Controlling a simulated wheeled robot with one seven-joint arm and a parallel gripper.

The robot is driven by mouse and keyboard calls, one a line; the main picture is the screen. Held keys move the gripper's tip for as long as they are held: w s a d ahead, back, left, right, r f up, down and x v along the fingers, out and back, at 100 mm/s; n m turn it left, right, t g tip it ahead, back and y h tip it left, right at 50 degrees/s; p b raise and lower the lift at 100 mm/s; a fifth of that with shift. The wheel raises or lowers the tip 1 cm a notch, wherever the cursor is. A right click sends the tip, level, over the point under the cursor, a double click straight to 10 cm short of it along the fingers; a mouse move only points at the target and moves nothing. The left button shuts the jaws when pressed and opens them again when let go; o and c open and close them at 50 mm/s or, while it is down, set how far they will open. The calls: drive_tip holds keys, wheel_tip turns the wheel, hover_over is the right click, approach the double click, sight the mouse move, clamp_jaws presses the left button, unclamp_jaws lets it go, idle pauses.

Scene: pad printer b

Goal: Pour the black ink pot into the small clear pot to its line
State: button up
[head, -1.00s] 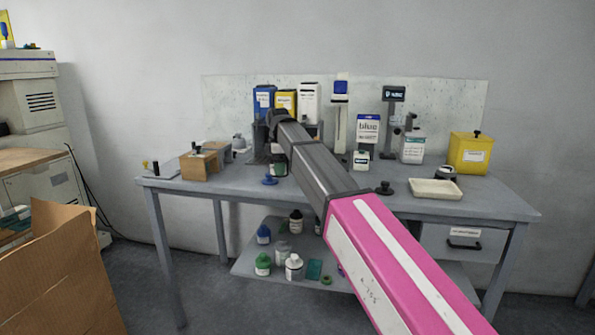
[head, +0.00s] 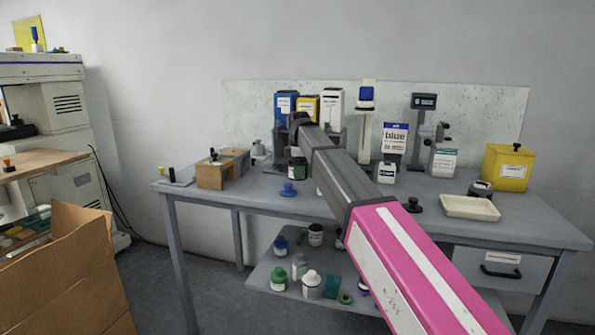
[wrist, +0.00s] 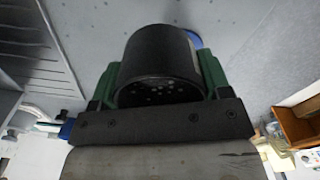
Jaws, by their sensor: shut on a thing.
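My gripper (wrist: 160,75) is shut on a black pot (wrist: 158,55). Its green fingers press the pot's two sides, and a pale label edge shows on the pot's right. The pot's round end facing the wrist camera is dark with white specks; I cannot tell whether it is the mouth or the base. In the head view a dark jar with a pale label (head: 297,170), apparently the held pot, shows below the end of my arm, over the table. No small clear pot can be picked out for certain; a translucent jar (head: 299,266) stands on the lower shelf.
Bottles crowd the back. A cardboard box (head: 75,270) stands left.

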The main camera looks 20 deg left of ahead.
drive_tip(key=shift+s+d+r+y, duration=0.1)
drive_tip(key=shift+d+r+y, duration=0.2)
drive_tip(key=shift+d+y, duration=0.55)
drive_tip(key=shift+d+r+y, duration=0.2)
drive_tip(key=shift+r+y, duration=0.45)
drive_tip(key=shift+r, duration=0.45)
drive_tip(key=d+r+y, duration=0.1)
drive_tip(key=r, duration=0.1)
drive_tip(key=d+r+y, duration=0.1)
drive_tip(key=d, duration=0.1)
drive_tip(key=shift+r+y, duration=0.4)
drive_tip(key=shift+d, duration=0.1)
drive_tip(key=shift+d+r+y, duration=0.25)
drive_tip(key=shift+d+y, duration=0.05)
drive_tip(key=shift+y, duration=0.5)
